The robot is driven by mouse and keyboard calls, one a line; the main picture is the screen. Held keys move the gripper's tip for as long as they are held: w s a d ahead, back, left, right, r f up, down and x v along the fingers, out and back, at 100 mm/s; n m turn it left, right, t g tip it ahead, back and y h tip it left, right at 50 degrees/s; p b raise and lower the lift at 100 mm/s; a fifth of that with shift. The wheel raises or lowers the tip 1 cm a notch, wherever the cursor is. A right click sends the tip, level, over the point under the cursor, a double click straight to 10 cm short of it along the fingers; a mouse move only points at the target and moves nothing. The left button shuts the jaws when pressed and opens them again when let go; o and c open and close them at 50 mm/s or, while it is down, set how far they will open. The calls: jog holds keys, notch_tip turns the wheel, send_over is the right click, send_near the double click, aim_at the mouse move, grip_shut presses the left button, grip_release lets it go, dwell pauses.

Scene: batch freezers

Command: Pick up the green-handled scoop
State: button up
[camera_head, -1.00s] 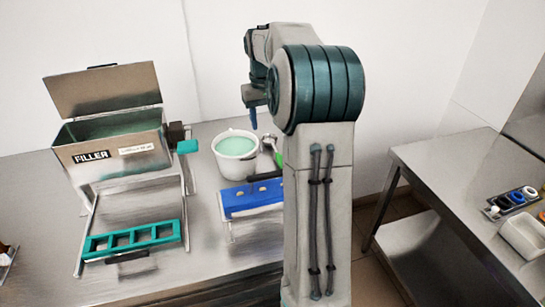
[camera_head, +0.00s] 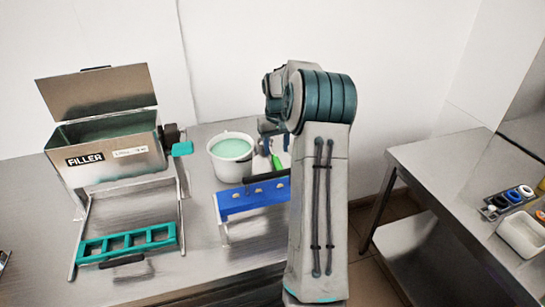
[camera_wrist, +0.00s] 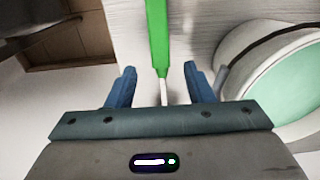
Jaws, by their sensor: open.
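The green-handled scoop (camera_head: 276,162) lies on the steel table to the right of the white bucket in the head view, partly hidden by my arm. In the wrist view its green handle (camera_wrist: 157,35) runs down from the top edge, and its thin metal shank passes between my fingers. My gripper (camera_wrist: 161,80) is open, with one blue finger on each side of the scoop. It does not grip the scoop. The scoop's bowl is hidden in the wrist view.
The white bucket (camera_head: 231,172) of green mix stands close beside the gripper, at right in the wrist view (camera_wrist: 240,50). A blue rack (camera_head: 253,198) stands in front of it. The filler box (camera_head: 105,150) and teal mould frame (camera_head: 127,244) are at left. A second steel table (camera_head: 440,175) is at right.

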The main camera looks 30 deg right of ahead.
aim_at(276, 159)
notch_tip(276, 159, down, 5)
jog(key=shift+f+p, duration=0.1)
jog(key=shift+p, duration=0.4)
grip_shut()
